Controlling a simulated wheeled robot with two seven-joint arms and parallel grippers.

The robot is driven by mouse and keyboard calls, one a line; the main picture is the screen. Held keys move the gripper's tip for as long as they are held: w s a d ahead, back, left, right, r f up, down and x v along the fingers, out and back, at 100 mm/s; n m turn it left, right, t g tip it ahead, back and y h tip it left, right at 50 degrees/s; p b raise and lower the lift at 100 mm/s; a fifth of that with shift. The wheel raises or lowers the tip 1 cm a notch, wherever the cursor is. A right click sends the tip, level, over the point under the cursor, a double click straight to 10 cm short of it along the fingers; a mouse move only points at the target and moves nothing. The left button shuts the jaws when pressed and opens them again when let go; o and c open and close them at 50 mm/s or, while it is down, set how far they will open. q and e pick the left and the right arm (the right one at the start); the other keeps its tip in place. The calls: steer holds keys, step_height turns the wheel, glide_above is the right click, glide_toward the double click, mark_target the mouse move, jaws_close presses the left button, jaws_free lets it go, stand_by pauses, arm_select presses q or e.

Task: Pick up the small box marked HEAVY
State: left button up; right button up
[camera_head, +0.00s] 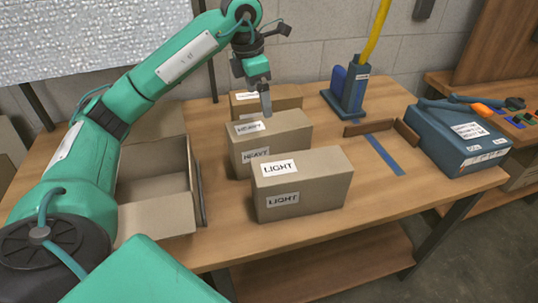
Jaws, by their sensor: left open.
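A brown cardboard box marked HEAVY (284,139) stands on the table, in the middle of a row of three boxes. Its label shows on the top and on the front. A box marked LIGHT (322,185) stands in front of it and hides part of its front. A third box (286,92) stands behind, its label too small to read. My left gripper (266,108) points down at the far top edge of the HEAVY box, by the third box. It is open with nothing seen in it; I cannot tell whether it touches a box. My right gripper is not in view.
An open cardboard carton (158,217) stands left of the boxes, partly behind my left arm. A blue stand with a yellow pole (352,92) and a blue box (458,140) are on the right.

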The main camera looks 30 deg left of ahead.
mark_target(268, 124)
arm_select(q)
steer(key=f, duration=0.3)
steer(key=w+f, duration=0.1)
steer(key=f, duration=0.4)
steer(key=shift+w+d+f, duration=0.15)
steer(key=shift+d+f, duration=0.25)
steer(key=f, duration=0.1)
steer(key=w+f+p, duration=0.1)
steer(key=f, duration=0.2)
steer(key=shift+w+d+f, duration=0.1)
steer(key=shift+w+d, duration=0.2)
steer(key=shift+w, duration=0.05)
steer(key=shift+f, duration=0.35)
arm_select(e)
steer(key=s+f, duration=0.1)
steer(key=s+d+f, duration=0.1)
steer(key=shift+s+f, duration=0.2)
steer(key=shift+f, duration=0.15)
arm_select(q)
steer(key=shift+c, duration=0.2)
steer(key=c, duration=1.8)
steer(key=shift+w+r, duration=0.1)
steer(key=shift+r, duration=0.05)
steer(key=shift+c, duration=0.6)
steer(key=shift+r, duration=0.15)
